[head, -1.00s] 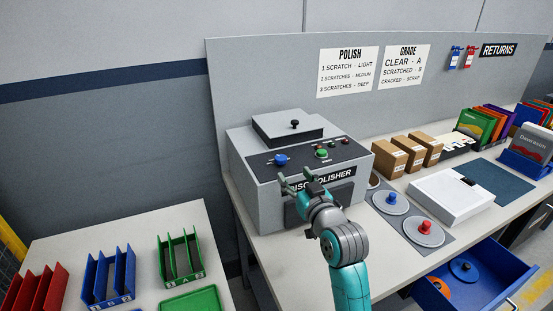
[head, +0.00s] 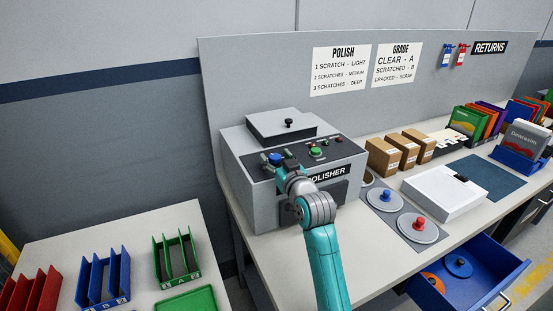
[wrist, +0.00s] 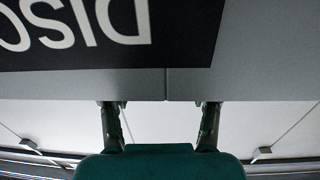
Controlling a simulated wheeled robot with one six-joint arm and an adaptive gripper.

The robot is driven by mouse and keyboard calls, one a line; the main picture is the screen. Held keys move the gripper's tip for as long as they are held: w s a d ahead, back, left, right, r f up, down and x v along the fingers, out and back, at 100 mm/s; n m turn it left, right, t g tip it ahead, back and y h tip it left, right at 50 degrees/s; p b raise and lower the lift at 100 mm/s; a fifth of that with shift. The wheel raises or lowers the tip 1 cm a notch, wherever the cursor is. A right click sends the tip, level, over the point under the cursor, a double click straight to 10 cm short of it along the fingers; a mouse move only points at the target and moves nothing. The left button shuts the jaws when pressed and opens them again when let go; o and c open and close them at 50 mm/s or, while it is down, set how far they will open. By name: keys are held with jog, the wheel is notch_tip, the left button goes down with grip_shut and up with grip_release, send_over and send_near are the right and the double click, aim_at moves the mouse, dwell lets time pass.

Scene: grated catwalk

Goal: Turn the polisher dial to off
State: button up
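The disc polisher (head: 251,206) is a grey box on the bench with a black control panel on top. Its blue dial (head: 275,157) sits at the left of the panel. My gripper (head: 277,163) is at the dial, with its fingers apart and one toward each side of it. I cannot tell whether they touch it. In the wrist view the two fingers (wrist: 159,115) are also spread, with the polisher's front and upside-down lettering above them. The dial does not show there, and its pointer mark is too small to read.
A green button (head: 316,152) and smaller controls are right of the dial. A lidded block (head: 281,127) rises behind the panel. Discs with a blue knob (head: 385,195) and a red knob (head: 420,222) lie right of my arm. An open blue drawer (head: 490,268) juts out at lower right.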

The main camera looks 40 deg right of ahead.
jog(key=c, duration=1)
jog(key=shift+d+n+y, duration=0.15)
jog(key=shift+n+y, duration=0.25)
jog(key=shift+y, duration=0.2)
jog(key=shift+d+n+t+y, duration=0.1)
jog(key=shift+n+t+y, duration=0.3)
jog(key=shift+n+y, duration=0.45)
jog(key=shift+d+n+y, duration=0.1)
jog(key=shift+n+y, duration=0.65)
jog(key=shift+y, duration=0.65)
jog(key=shift+n+y, duration=0.7)
jog(key=shift+y, duration=0.65)
jog(key=shift+f, duration=0.1)
jog(key=o, duration=1.1)
jog(key=shift+o, duration=0.2)
